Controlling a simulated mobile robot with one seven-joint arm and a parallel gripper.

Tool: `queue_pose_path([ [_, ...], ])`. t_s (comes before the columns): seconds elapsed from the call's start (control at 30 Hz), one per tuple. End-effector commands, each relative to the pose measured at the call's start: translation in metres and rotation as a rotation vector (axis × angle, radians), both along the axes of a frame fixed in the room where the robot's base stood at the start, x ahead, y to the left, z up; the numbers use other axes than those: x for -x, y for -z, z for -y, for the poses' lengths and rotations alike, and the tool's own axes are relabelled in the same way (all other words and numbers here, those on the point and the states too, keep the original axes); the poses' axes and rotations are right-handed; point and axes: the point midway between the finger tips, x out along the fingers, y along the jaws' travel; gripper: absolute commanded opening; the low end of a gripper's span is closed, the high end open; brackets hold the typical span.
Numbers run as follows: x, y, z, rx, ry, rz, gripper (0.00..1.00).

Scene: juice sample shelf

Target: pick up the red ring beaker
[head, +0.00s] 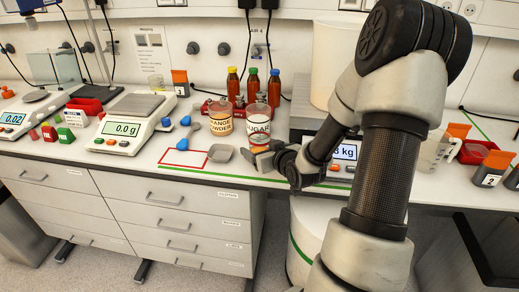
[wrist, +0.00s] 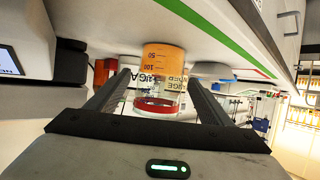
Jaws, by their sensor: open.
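The red ring beaker (wrist: 165,62) shows upside down in the wrist view. It holds orange liquid, has 50 and 100 marks, and has a red ring near its rim. It stands upright on the bench. In the head view the beaker (head: 258,139) is in front of the sugar jar, and its lower part is partly hidden by my gripper (head: 258,158). In the wrist view my gripper (wrist: 160,80) is open, with one finger on each side of the beaker. Gaps show on both sides. I cannot tell how deep the beaker is between the fingers.
The sugar jar (head: 258,121) and orange powder jar (head: 220,125) stand close behind. A grey weighing dish (head: 220,153) lies to the left, beside a red-outlined rectangle (head: 183,165). A balance (head: 126,135) is farther left. Red-brown bottles (head: 253,88) stand at the back.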

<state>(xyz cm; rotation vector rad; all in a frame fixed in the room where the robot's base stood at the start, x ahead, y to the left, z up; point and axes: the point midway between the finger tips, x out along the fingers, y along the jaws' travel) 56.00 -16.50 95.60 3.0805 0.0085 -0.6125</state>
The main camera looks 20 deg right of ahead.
Motion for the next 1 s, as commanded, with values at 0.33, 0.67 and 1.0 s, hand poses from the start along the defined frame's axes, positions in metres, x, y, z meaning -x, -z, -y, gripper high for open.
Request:
queue_pose_path([
  [0.33,-0.018,0.008,0.0,0.0,0.0,-0.001,0.74],
  [0.67,-0.017,0.008,0.0,0.0,0.0,-0.001,0.3],
  [1.0,-0.018,-0.001,0.001,0.002,0.0,0.003,0.24],
])
